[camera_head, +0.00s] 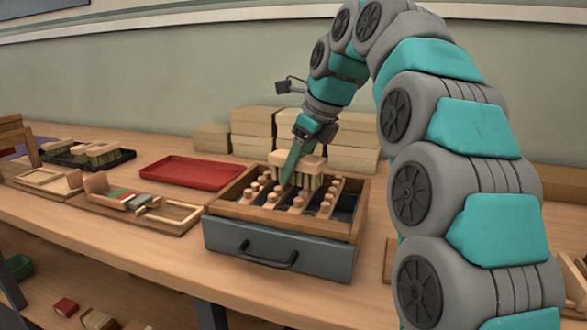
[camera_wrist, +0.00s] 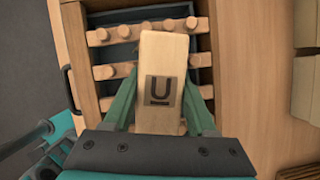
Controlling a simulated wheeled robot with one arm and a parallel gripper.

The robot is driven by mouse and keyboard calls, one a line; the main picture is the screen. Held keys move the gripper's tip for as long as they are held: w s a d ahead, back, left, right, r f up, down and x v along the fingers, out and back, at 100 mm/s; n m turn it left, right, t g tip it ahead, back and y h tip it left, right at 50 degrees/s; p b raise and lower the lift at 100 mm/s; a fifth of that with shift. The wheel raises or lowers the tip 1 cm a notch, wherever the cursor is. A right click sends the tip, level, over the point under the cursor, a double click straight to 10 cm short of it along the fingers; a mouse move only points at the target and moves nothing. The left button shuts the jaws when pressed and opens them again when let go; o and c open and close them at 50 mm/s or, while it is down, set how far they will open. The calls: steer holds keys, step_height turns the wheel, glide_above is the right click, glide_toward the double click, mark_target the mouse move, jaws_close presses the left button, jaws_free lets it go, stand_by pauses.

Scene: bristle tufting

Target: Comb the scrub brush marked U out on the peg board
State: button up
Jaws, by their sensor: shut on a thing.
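The scrub brush marked U (camera_wrist: 163,65) is between the fingers of my gripper (camera_wrist: 162,100) in the wrist view, its pale wooden back and dark U facing the camera. In the head view the brush (camera_head: 309,162) is bristles down over the peg board (camera_head: 297,202), near its back. My gripper (camera_head: 297,160) is shut on it. The peg board has rows of upright wooden pegs and sits in a wooden frame with a grey drawer-like front. The bristle tips are close to the pegs; I cannot tell whether they touch.
A red tray (camera_head: 192,172) lies left of the peg board. A black tray (camera_head: 85,155) with several brushes stands at the far left. Wooden boxes (camera_head: 134,208) lie in front. Pale blocks (camera_head: 252,122) are stacked behind. A dark handle (camera_head: 268,258) sticks out in front.

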mark_target(281, 190)
steer(key=shift+w+d+r, duration=0.1)
steer(key=shift+w+r, duration=0.05)
steer(key=shift+w, duration=0.05)
steer(key=shift+s+a, duration=0.3)
steer(key=shift+s, duration=0.5)
steer(key=shift+s+a, duration=0.3)
steer(key=shift+s, duration=0.5)
steer(key=shift+s+a, duration=0.3)
steer(key=shift+s, duration=0.5)
steer(key=shift+w+d+f, duration=0.1)
steer(key=shift+w+d, duration=0.15)
steer(key=shift+w, duration=0.4)
steer(key=shift+w+d+f, duration=0.1)
steer(key=shift+w+d, duration=0.1)
steer(key=shift+w, duration=0.5)
steer(key=shift+w+d+f, duration=0.1)
steer(key=shift+w+d, duration=0.15)
steer(key=shift+w, duration=0.4)
